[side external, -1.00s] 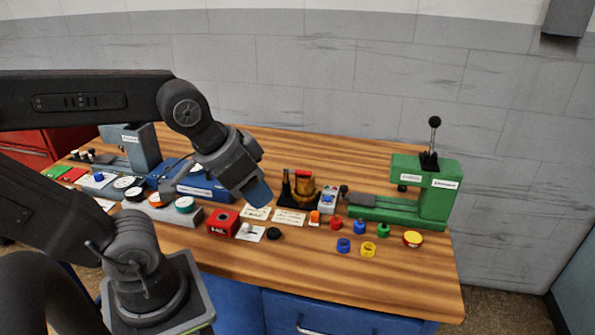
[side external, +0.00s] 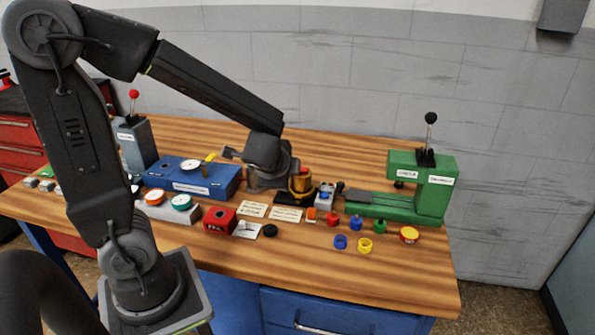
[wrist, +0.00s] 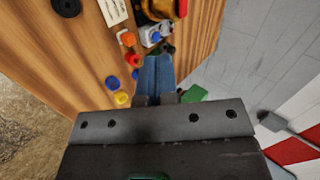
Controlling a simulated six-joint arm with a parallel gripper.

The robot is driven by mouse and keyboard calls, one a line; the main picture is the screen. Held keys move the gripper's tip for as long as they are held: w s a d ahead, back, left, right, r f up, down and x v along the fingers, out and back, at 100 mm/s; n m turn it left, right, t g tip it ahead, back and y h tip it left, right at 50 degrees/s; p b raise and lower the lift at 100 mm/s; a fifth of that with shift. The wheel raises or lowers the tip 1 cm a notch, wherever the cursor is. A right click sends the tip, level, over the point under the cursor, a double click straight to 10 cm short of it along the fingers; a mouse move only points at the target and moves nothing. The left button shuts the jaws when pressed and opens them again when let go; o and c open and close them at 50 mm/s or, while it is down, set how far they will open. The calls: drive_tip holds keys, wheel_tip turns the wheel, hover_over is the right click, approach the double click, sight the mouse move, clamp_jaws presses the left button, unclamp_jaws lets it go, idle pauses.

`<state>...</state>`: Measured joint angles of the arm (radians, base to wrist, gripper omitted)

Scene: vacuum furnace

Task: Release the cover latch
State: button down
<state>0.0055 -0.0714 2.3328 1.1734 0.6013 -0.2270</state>
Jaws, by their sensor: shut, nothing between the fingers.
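A brass-coloured round vessel (side external: 300,184) with a red part on top stands on a black base at the middle of the bench. It shows partly at the top edge of the wrist view (wrist: 158,10). I cannot make out which part is the cover latch. My gripper (wrist: 155,60) shows blue fingers, shut together and empty, in the wrist view. In the side view my wrist is just left of the vessel and overlaps its left side; the fingers are hidden there. I cannot tell whether anything touches.
A blue box (side external: 190,180) with a gauge and a yellow handle (side external: 210,157) stands left. A small grey block with a blue button (side external: 325,198) is right of the vessel. A green press (side external: 430,190) stands further right. Several coloured caps lie in front.

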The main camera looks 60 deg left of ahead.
drive_tip(key=shift+w+a+f+m, duration=0.2)
drive_tip(key=shift+w+f+m, duration=0.2)
drive_tip(key=shift+w+m, duration=0.15)
drive_tip(key=shift+f, duration=0.1)
drive_tip(key=shift+w+a+r+x, duration=0.25)
drive_tip(key=shift+r+x, duration=0.1)
drive_tip(key=shift+x, duration=1.75)
drive_tip(key=shift+w+a+r+x, duration=0.3)
drive_tip(key=shift+r+x, duration=0.1)
drive_tip(key=shift+x, duration=1.75)
drive_tip(key=shift+w+a+r+x, duration=0.15)
drive_tip(key=shift+w+r+x, duration=0.15)
drive_tip(key=shift+x, duration=1.8)
